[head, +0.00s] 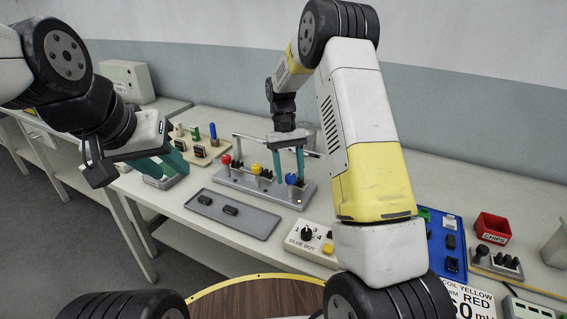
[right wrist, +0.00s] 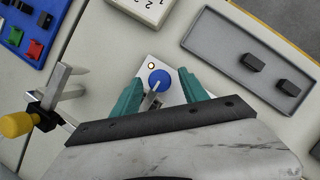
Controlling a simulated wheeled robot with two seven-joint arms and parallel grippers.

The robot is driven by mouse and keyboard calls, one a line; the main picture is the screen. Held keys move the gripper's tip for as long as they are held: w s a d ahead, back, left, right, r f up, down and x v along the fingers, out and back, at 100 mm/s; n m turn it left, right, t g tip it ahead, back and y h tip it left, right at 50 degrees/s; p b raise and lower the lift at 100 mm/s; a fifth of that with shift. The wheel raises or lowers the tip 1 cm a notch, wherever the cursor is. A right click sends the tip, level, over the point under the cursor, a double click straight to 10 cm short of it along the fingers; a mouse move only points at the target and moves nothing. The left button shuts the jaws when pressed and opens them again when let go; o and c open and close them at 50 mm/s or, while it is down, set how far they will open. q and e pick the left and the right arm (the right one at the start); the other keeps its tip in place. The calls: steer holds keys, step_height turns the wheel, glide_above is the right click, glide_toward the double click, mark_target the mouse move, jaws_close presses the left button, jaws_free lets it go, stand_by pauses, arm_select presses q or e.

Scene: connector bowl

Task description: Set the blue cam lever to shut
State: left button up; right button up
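The blue cam lever (head: 291,179) stands at the right end of a grey fixture (head: 244,186), beside a yellow lever (head: 256,169) and a red lever (head: 226,159). My right gripper (head: 290,169) points down over the blue lever, open. In the right wrist view, the blue round knob (right wrist: 158,79) with its metal arm lies between the spread teal fingers of the gripper (right wrist: 160,90). I cannot tell if either finger touches it. My left gripper (head: 163,162) is at the left, its teal fingers apart and apparently empty, away from the levers.
A grey tray (head: 262,222) with two black parts lies in front of the fixture. A white dial box (head: 311,243) stands to the right. A yellow-handled clamp (right wrist: 17,124) is close to the right gripper. A beige rack (head: 205,157) with connectors stands behind on the left.

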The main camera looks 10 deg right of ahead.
steer(key=v, duration=0.7)
steer(key=shift+r, duration=0.35)
steer(key=shift+w, duration=0.15)
steer(key=s+d+r+t+y, duration=0.25)
steer(key=s+r+t, duration=0.25)
steer(key=s+r, duration=0.7)
steer(key=s+r+m+t, duration=0.1)
steer(key=s+t, duration=0.4)
steer(key=s, duration=1)
steer(key=shift+s+d+r+t, duration=0.15)
steer(key=shift+d+r+t, duration=0.15)
steer(key=shift+d+r, duration=0.15)
